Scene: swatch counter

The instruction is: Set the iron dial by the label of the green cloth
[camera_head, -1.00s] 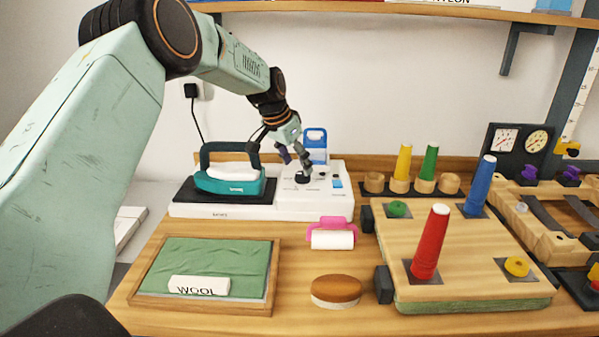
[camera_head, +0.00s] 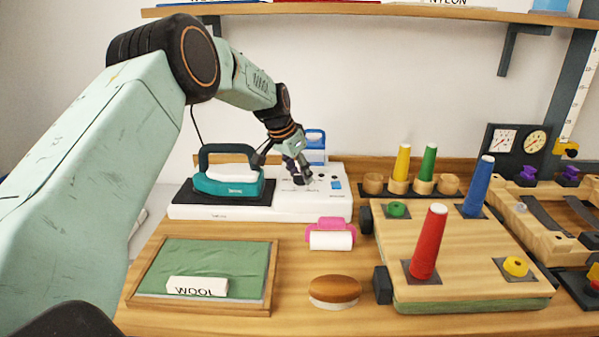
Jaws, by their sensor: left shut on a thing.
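The green cloth (camera_head: 215,260) lies flat in a wooden-framed tray at the front left. Its white label (camera_head: 197,286) reads "WOOL". The teal iron (camera_head: 229,185) rests on a dark pad on the white iron station (camera_head: 270,209). My left gripper (camera_head: 300,179) is over the right half of the station, pointing down, with its fingers shut on the dark iron dial. The fingers hide most of the dial, and its setting cannot be read. My right gripper is not in view.
A pink-handled lint roller (camera_head: 331,236) and a wooden brush (camera_head: 335,290) lie in front of the station. A wooden board (camera_head: 455,255) with red and blue cones stands right. Yellow and green spools stand behind it. A shelf (camera_head: 380,10) runs above.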

